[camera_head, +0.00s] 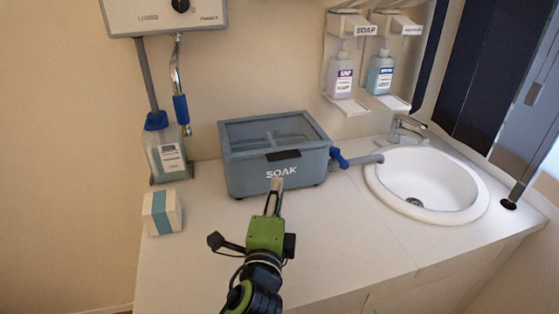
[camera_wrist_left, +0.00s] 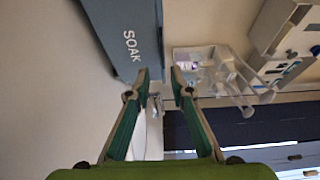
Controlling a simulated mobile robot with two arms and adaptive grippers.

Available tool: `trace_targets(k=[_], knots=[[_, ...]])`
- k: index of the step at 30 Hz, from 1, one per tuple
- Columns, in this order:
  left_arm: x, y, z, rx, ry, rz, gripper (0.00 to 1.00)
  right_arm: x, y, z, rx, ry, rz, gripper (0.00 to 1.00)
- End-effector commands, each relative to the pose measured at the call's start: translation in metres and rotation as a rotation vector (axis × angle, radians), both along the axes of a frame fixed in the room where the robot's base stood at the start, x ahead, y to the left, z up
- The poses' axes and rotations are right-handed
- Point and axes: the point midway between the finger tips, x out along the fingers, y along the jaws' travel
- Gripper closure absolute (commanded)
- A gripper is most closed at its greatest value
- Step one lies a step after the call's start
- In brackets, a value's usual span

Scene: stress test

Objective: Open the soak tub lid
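The soak tub (camera_head: 245,178) is a grey-blue box marked SOAK on the counter, in the middle of the head view. Its lid (camera_head: 245,132) has a see-through panel in a grey frame and lies shut. A dark handle (camera_head: 284,155) sits at the lid's front edge. My left gripper (camera_head: 277,184) is in front of the tub, just below the handle and over the lettering. In the left wrist view the fingers (camera_wrist_left: 159,84) are apart with nothing between them, and the tub's front (camera_wrist_left: 122,35) shows at upper left. I cannot tell whether they touch the tub. My right gripper is not in view.
A blue valve (camera_head: 339,158) and pipe stick out right of the tub towards the sink (camera_head: 425,180). A bottle (camera_head: 167,155) and a small white box (camera_head: 162,212) stand at left. Soap dispensers (camera_head: 343,75) hang behind. The counter front (camera_head: 345,235) is clear.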

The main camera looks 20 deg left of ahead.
Motion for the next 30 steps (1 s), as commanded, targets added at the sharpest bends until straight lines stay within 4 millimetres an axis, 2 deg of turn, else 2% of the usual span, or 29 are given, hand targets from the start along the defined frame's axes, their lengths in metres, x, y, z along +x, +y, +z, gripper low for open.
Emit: trace_targets(k=[5,10,18,24,30], knots=[[0.028,0.006,0.004,0.003,-0.001,0.002,0.79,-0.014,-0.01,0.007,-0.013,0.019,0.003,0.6],[0.065,0.014,0.003,0.002,0.0,0.002,0.79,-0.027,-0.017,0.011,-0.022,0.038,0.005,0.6],[0.112,0.024,0.001,-0.002,0.003,0.002,0.79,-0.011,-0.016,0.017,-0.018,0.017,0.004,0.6],[0.127,0.027,0.0,-0.005,0.002,0.002,0.79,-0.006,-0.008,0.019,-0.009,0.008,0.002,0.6],[0.13,0.028,-0.001,-0.005,0.002,0.002,0.79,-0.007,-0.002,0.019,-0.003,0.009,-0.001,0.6]])
